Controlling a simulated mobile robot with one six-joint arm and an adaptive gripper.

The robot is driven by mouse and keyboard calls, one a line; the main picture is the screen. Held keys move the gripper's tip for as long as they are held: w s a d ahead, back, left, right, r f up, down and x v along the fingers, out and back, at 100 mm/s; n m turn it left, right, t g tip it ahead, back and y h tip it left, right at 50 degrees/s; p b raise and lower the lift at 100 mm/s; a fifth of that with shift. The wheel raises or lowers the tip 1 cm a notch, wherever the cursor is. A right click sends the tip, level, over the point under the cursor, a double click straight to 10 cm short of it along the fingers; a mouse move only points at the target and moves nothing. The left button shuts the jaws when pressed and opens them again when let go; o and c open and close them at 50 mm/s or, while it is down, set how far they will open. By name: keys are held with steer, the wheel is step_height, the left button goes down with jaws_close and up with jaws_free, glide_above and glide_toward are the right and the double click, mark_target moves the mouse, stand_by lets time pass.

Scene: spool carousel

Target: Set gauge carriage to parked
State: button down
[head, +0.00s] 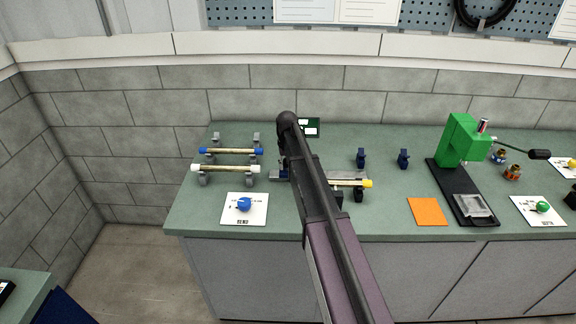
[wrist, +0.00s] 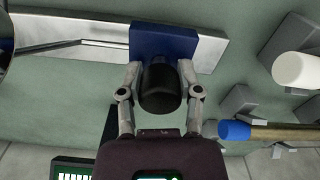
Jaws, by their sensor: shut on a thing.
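The gauge carriage is a blue block (wrist: 150,40) with a black knob (wrist: 160,90), on a pale metal rail (wrist: 213,52) in the wrist view. My gripper (wrist: 159,76) has its two fingers on either side of the knob and is shut on it. The block sits towards the right part of the visible rail. In the head view, a short piece of the rail (head: 278,175) shows on the green bench, left of my arm. My arm hides the carriage and most of the gripper there.
Rods with blue (head: 232,151) and white (head: 226,168) ends lie on supports left of the rail; a yellow-ended rod (head: 352,183) lies right of my arm. A card with a blue knob (head: 244,205) is in front. A green press (head: 461,141) stands further right.

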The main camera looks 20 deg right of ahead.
steer(key=shift+c, duration=1.5)
jaws_free()
steer(key=shift+d, duration=0.2)
steer(key=shift+r, duration=0.1)
